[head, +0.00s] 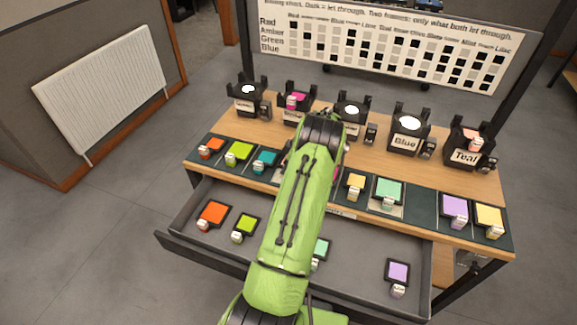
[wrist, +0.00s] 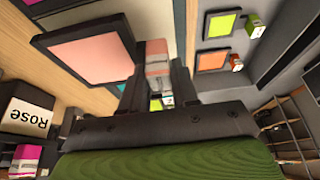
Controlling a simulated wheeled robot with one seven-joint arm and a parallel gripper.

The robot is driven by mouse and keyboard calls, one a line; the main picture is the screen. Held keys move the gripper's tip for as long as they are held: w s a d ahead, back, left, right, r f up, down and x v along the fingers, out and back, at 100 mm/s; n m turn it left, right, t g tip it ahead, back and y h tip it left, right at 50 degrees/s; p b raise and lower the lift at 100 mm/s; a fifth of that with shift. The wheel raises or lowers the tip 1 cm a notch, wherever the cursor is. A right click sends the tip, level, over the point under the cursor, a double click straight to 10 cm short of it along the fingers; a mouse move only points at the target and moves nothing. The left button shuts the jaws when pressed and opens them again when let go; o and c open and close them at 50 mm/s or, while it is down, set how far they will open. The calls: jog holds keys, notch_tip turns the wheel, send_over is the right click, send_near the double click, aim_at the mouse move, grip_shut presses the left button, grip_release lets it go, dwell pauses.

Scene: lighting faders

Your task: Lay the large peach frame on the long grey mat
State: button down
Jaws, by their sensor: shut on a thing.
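The large peach frame (wrist: 92,48), a dark square rim around a pale pink-peach sheet, shows at the upper left of the wrist view. My gripper (wrist: 156,84) is shut on its pale grip tab (wrist: 156,58), with a dark finger on each side. A pale grey mat (wrist: 150,18) shows beyond the tab, in the dark strip along the table. The frame overlaps this area in the picture; I cannot tell whether it touches. In the head view my green arm hides the gripper, the held frame and the middle of the strip.
Lamp holders stand behind, including Blue (head: 406,133) and Teal (head: 466,148), which has a small peach piece. The dark strip holds frames, such as a mint one (head: 388,191) and a lilac one (head: 454,208). The open drawer (head: 345,285) below holds several more.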

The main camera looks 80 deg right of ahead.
jog(key=shift+f+b, duration=0.9)
jog(key=shift+f, duration=0.3)
jog(key=c, duration=0.8)
grip_release()
jog(key=shift+r, duration=0.15)
jog(key=w+p+v, duration=0.1)
jog(key=p+v, duration=0.2)
jog(key=v, duration=0.4)
jog(key=p+v, duration=0.3)
jog(key=v, duration=0.4)
jog(key=w+r+p+v, duration=0.1)
jog(key=p+v, duration=0.3)
jog(key=v, duration=0.4)
jog(key=shift+w+d+r, duration=0.1)
jog(key=shift+w+d, duration=0.1)
jog(key=shift+w, duration=0.1)
